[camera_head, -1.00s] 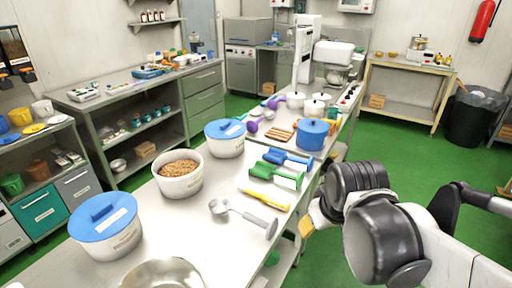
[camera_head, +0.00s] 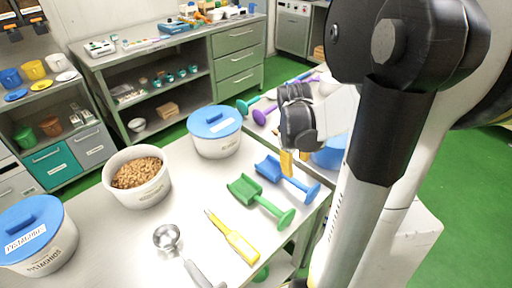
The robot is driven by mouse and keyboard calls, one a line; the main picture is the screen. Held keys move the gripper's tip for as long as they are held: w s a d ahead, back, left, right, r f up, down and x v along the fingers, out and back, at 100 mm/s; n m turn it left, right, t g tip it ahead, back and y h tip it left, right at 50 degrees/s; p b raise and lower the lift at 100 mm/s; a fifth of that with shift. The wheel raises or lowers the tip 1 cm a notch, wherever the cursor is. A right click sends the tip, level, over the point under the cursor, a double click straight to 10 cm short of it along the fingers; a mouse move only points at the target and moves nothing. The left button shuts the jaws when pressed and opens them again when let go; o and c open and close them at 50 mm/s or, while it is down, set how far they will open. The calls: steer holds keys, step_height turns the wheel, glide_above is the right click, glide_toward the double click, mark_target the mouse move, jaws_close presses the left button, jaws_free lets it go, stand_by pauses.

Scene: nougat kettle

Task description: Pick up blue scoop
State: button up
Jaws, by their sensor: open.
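The blue scoop (camera_head: 270,171) lies on the steel worktable, right of centre, with its head to the left and its handle running down to the right near the table edge. My gripper (camera_head: 295,160) hangs with its yellow-orange fingertips pointing down, close behind the scoop in the picture. The fingers are open with nothing between them. I cannot tell the exact height of the fingertips above the table. The whole scoop seems visible.
A green scoop (camera_head: 260,200), a yellow spatula (camera_head: 232,237) and a metal scoop (camera_head: 167,237) lie nearer. Blue-lidded tubs (camera_head: 215,140) and an open tub of nuts (camera_head: 138,192) stand left. A blue pot (camera_head: 330,156) is partly hidden behind my gripper.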

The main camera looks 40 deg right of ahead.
mark_target(295, 180)
steer(key=f, duration=0.1)
steer(key=f+b, duration=0.1)
steer(key=f, duration=0.1)
steer(key=f+b, duration=0.1)
steer(key=f, duration=0.1)
steer(key=shift+d, duration=0.3)
steer(key=f+b, duration=0.2)
steer(key=f, duration=0.1)
steer(key=d+f+b, duration=0.1)
steer(key=f, duration=0.1)
steer(key=shift+w+f, duration=0.25)
steer(key=shift+w, duration=0.05)
steer(key=shift+r, duration=0.1)
jaws_close()
